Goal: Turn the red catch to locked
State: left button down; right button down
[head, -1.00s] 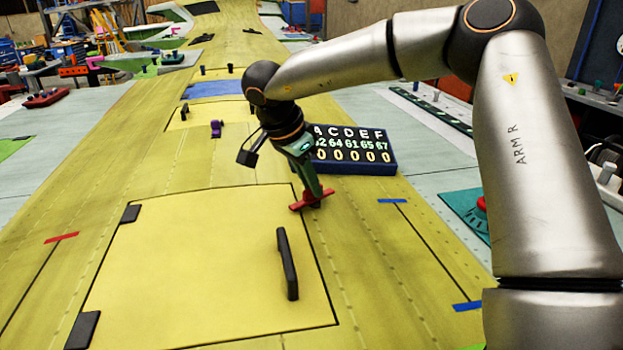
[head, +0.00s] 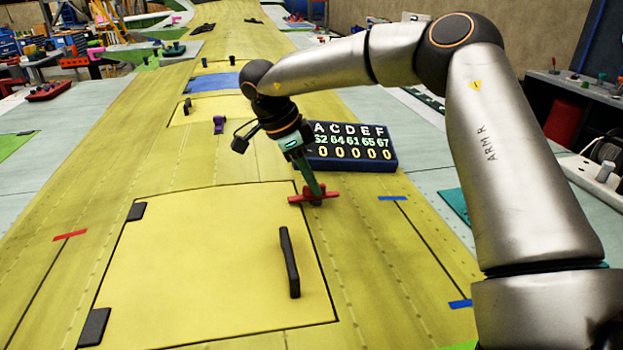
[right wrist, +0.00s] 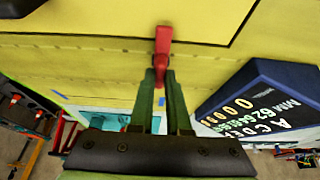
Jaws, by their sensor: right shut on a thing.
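The red catch (head: 296,199) sits at the far right corner of a yellow hatch panel (head: 200,250). Its bar lies nearly left to right in the head view, and its left end reaches over the panel's edge seam. My right gripper (head: 317,194) comes down on the catch from above and is shut on it. In the right wrist view the green fingers (right wrist: 161,88) close around the red catch (right wrist: 162,42), whose far end points toward the panel. The fingers hide part of the catch. My left gripper is not in view.
A dark blue display block (head: 350,160) with letters and numbers stands close behind and right of the gripper. A black handle (head: 289,262) rises from the panel's right side. Black hinges (head: 136,211) are on its left. The wing skin left of the panel is mostly clear.

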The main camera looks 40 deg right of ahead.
jog(key=c, duration=0.9)
grip_release()
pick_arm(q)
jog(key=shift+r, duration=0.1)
pick_arm(e)
jog(key=shift+r, duration=0.1)
